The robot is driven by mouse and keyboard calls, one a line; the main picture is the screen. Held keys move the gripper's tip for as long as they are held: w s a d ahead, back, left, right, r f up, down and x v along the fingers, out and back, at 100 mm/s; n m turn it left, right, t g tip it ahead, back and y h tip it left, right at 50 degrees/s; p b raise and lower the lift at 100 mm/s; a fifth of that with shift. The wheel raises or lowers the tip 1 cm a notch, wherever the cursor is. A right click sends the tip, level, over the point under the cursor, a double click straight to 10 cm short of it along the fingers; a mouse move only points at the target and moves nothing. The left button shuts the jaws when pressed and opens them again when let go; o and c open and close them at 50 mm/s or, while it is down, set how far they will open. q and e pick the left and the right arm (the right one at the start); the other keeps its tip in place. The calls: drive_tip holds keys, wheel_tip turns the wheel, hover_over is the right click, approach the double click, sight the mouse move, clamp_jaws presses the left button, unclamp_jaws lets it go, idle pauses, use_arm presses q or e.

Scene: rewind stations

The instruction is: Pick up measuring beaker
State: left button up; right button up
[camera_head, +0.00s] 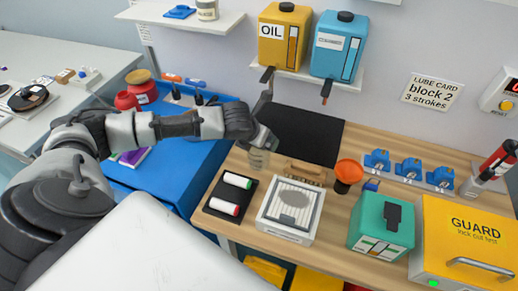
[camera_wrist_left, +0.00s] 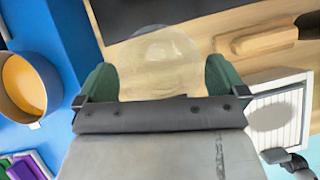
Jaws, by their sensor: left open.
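The measuring beaker (camera_head: 258,158) is a clear, see-through vessel near the back left of the wooden bench, beside the dark mat. It also shows in the left wrist view (camera_wrist_left: 158,52), between the two green fingers. My left gripper (camera_head: 265,143) reaches over from the left and hangs at the beaker, partly covering it. In the left wrist view my left gripper (camera_wrist_left: 159,80) is open, with a finger on each side of the beaker. I cannot tell whether the fingers touch the glass. My right gripper is not in view.
A black tray (camera_head: 208,207) with two rolls and a white vented box (camera_head: 312,222) stand in front. A wooden block (camera_head: 306,172) and an orange funnel (camera_head: 349,170) are to the right. A blue cart (camera_head: 185,170) adjoins on the left.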

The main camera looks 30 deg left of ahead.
use_arm(q)
drive_tip(key=shift+x, duration=0.95)
drive_tip(key=shift+c, duration=0.3)
drive_tip(key=c, duration=1)
drive_tip(key=shift+r, duration=0.1)
